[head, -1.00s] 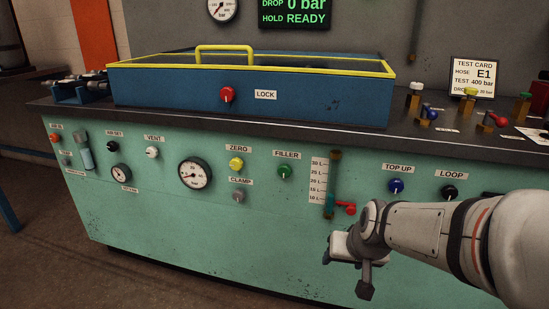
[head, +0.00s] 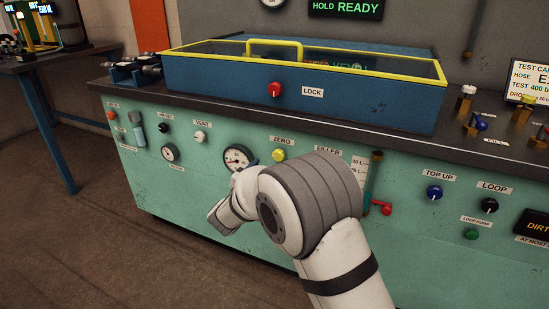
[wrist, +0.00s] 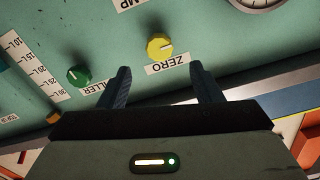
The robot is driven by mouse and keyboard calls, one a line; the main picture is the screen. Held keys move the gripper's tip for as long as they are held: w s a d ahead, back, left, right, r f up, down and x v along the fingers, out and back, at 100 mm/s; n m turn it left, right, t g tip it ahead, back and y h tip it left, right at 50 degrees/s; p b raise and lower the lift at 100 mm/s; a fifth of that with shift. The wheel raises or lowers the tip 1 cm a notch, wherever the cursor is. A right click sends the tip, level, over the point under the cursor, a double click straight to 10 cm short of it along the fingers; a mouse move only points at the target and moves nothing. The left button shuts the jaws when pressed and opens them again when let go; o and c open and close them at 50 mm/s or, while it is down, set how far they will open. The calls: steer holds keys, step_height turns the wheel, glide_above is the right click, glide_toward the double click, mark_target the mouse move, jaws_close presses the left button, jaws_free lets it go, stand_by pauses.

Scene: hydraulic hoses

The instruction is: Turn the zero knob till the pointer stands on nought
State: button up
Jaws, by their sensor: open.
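The yellow zero knob (head: 278,155) is on the green panel under its ZERO label, just right of the round gauge (head: 237,158). In the wrist view the yellow knob (wrist: 160,47) shows upside down with a pale mark, ahead of and between the fingers. My gripper (wrist: 160,85) is open and empty, apart from the knob. In the head view my arm hides most of my gripper and the lower part of the gauge. The gauge has a white dial and dark pointer; the pointer's reading is too small to tell. Only the dial's edge (wrist: 258,3) shows in the wrist view.
The green filler knob (wrist: 79,76) is beside the zero knob. A blue chest with yellow rim (head: 215,79) and red lock knob (head: 275,90) stands on the bench above. A sight tube with red tap (head: 381,208) is to the right.

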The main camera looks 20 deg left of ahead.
mark_target(278, 157)
steer(key=w, duration=0.2)
steer(key=w+b, duration=0.1)
steer(key=w, duration=0.3)
steer(key=shift+w+d+f+b, duration=0.1)
steer(key=shift+w+d+b, duration=0.05)
steer(key=shift+d+b, duration=0.2)
steer(key=shift+w, duration=0.4)
steer(key=shift+c, duration=0.3)
steer(key=c, duration=0.9)
